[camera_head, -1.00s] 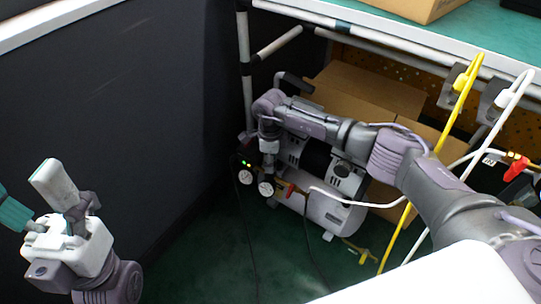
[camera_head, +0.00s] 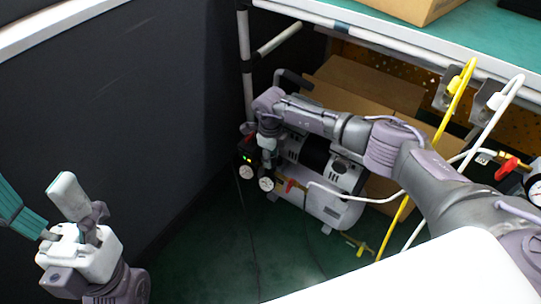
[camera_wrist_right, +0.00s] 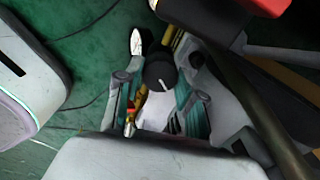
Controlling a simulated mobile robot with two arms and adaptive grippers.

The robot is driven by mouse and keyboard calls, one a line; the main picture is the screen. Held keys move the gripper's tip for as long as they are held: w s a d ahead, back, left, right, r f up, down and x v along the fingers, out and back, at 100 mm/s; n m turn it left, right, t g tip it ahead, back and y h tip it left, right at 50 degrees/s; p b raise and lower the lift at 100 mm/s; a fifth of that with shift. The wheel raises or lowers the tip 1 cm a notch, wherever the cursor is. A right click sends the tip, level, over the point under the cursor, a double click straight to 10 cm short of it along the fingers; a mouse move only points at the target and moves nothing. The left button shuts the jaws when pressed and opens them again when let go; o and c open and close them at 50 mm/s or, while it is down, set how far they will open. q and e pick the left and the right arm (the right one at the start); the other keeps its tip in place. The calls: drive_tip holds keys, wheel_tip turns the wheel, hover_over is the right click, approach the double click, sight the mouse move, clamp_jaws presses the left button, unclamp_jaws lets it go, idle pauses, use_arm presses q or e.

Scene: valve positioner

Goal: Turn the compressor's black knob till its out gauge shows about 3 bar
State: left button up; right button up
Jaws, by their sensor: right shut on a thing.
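The compressor (camera_head: 325,208) stands on the floor under the bench, with two round white gauges (camera_head: 246,172) (camera_head: 267,184) at its left end. Their needles are too small to read. My right gripper (camera_head: 266,148) reaches down over this end; the knob is hidden there. In the right wrist view, the black knob (camera_wrist_right: 160,74) with a white mark sits between the fingers of my right gripper (camera_wrist_right: 158,92), which is shut on it. A gauge face (camera_wrist_right: 136,42) shows edge-on beyond it, unreadable. My left gripper (camera_head: 45,212) is at lower left, open and empty, far from the compressor.
Cardboard boxes (camera_head: 365,85) stand behind the compressor under the bench (camera_head: 480,45). A yellow hose (camera_head: 440,130) and a white hose (camera_head: 497,122) hang at the right. A dark wall panel (camera_head: 110,110) bounds the left. Green floor (camera_head: 215,255) is clear in front.

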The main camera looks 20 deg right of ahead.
drive_tip(key=o, duration=1.1)
drive_tip(key=shift+o, duration=0.2)
